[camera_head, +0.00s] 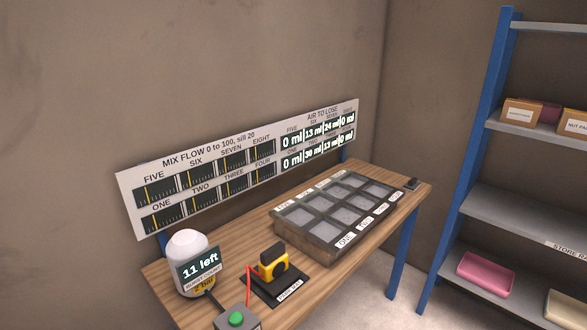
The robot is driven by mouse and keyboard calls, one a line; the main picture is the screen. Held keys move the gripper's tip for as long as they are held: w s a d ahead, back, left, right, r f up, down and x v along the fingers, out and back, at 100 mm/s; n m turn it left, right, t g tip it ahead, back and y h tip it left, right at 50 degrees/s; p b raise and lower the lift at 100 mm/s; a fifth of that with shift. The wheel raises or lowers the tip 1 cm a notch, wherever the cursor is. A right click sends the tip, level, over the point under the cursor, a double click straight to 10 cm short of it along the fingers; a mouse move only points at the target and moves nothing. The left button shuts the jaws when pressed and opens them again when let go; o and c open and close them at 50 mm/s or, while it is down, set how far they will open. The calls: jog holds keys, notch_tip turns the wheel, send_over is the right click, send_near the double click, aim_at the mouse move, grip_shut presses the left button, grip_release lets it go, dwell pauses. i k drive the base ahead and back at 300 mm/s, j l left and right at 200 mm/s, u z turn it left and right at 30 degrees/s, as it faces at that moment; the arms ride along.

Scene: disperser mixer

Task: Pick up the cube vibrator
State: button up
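A small yellow and black device (274,265), which looks like the cube vibrator, stands upright on a flat black pad (297,277) on the wooden table. The pad has a white label at its front, too small to read surely. A red cord (248,287) runs down beside the device's left side. Nothing holds the device. My gripper is not in view.
A white rounded vessel (188,252) reading "11 left" and a grey box with a green button (236,319) stand left of it. A grey mould tray (318,240) with several compartments stands right. A gauge board (237,172) rises behind the table (262,228). Blue-framed shelves (530,217) stand right.

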aim_at(276, 270)
jog(key=i+l+u, duration=0.1)
jog(key=u, duration=0.35)
jog(key=i+l+u, duration=0.15)
jog(key=u, duration=0.3)
jog(key=i+l+u, duration=0.2)
jog(key=u, duration=0.25)
jog(key=i+l+u, duration=0.1)
jog(key=l+u, duration=0.15)
jog(key=u, duration=0.2)
jog(key=l+u, duration=0.25)
jog(key=u, duration=0.2)
jog(key=i+l+u, duration=0.1)
jog(key=l+u, duration=0.2)
jog(key=u, duration=0.15)
jog(key=l+u, duration=0.25)
jog(key=u, duration=0.2)
